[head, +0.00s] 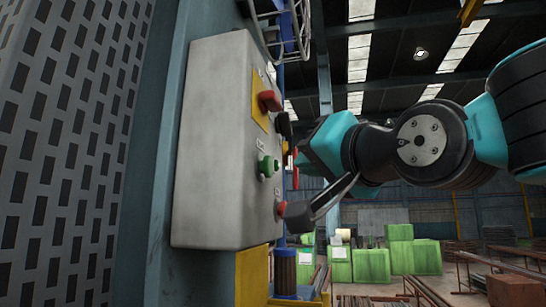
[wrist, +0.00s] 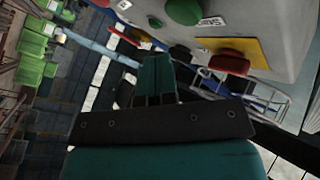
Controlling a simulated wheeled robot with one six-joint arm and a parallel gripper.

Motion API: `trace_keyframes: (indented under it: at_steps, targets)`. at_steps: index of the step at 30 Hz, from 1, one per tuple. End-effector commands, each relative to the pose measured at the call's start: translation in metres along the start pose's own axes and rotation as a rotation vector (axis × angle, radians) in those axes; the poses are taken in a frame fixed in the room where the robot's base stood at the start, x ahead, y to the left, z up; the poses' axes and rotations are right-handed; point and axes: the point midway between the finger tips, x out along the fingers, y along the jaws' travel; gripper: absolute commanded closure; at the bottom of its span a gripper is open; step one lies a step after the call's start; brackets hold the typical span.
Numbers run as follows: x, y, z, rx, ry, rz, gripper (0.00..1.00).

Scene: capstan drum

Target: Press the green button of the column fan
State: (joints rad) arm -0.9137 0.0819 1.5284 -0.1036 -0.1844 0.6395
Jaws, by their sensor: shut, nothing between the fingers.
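The green button (head: 268,166) sticks out from the front of a grey control box (head: 215,140) at centre left in the head view. It also shows at the top edge of the wrist view (wrist: 185,11), partly cut off. My gripper (wrist: 153,62) is shut and empty. In the wrist view its teal fingers lie below and left of the green button, with a visible gap. In the head view my teal hand is just right of the button; the depth between them is hard to judge and the fingertips are not clear.
A red knob (head: 268,101) on a yellow plate sits above the green button, with a black switch (head: 284,124) near it. A red button (head: 280,207) is below. A perforated metal panel (head: 65,150) fills the left. Green crates (head: 410,252) stand far back.

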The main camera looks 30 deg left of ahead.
Motion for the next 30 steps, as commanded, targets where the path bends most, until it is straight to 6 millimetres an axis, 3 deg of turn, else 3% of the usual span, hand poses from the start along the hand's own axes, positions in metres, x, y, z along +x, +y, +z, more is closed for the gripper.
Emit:
trace_keyframes:
  at_steps: [8,30]
  targets:
    - [0.0110,-0.0084,0.0090,0.000,-0.001,-0.001,1.00]
    - [0.0112,-0.0081,0.0091,0.000,-0.001,0.000,1.00]
